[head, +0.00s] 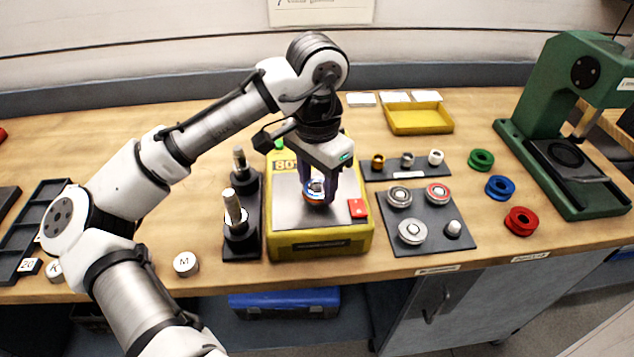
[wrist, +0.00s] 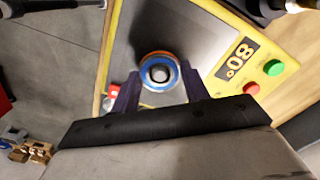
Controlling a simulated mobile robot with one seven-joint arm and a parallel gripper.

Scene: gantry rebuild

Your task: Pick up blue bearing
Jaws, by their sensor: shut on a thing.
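The blue bearing (wrist: 158,72) is a ring with a blue face, a pale metal inner ring and a dark bore; an orange band shows at its lower edge. It also shows in the head view (head: 315,189), partly hidden by my fingers. My gripper (head: 317,188) points down over the grey top plate of the yellow heater (head: 320,245). Its two dark fingers are shut on the bearing, one on each side, as the wrist view (wrist: 159,88) shows. I cannot tell whether the bearing touches the plate or is slightly above it.
Posts on a dark base (head: 243,205) stand left of the heater. A grey mat (head: 428,218) with several bearings lies right of it. Green, blue (head: 500,187) and red rings lie farther right, beside a green press (head: 575,90). A yellow tray (head: 418,118) is behind.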

